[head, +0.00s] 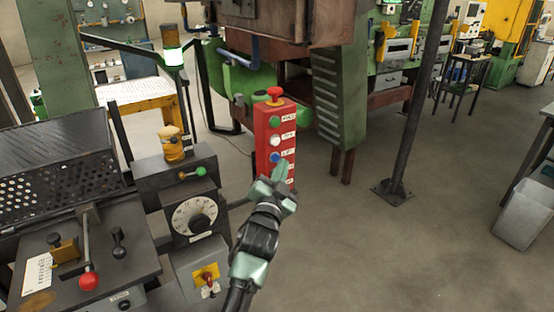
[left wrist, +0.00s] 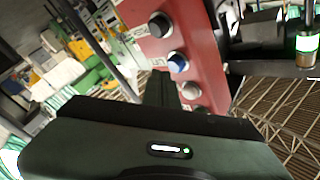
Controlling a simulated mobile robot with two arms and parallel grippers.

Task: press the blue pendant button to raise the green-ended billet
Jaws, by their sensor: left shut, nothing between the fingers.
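The red pendant box (head: 262,140) stands upright in the middle of the head view, with a red mushroom knob on top. Down its front run a green button (head: 275,121), a white button (head: 275,141) and the blue button (head: 275,158), each beside a white label. My left gripper (head: 285,168) is shut and empty, its tip in front of the pendant just below and right of the blue button. In the left wrist view the blue button (left wrist: 178,62) shows close beside the fingertips (left wrist: 160,76); contact cannot be told. I cannot make out a green-ended billet. My right gripper is out of view.
A control console with a dial (head: 194,215) and a red-knobbed lever (head: 89,281) stands at the left. A green louvred machine leg (head: 338,95) is behind the pendant. A dark post (head: 408,120) stands to the right. The floor between is clear.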

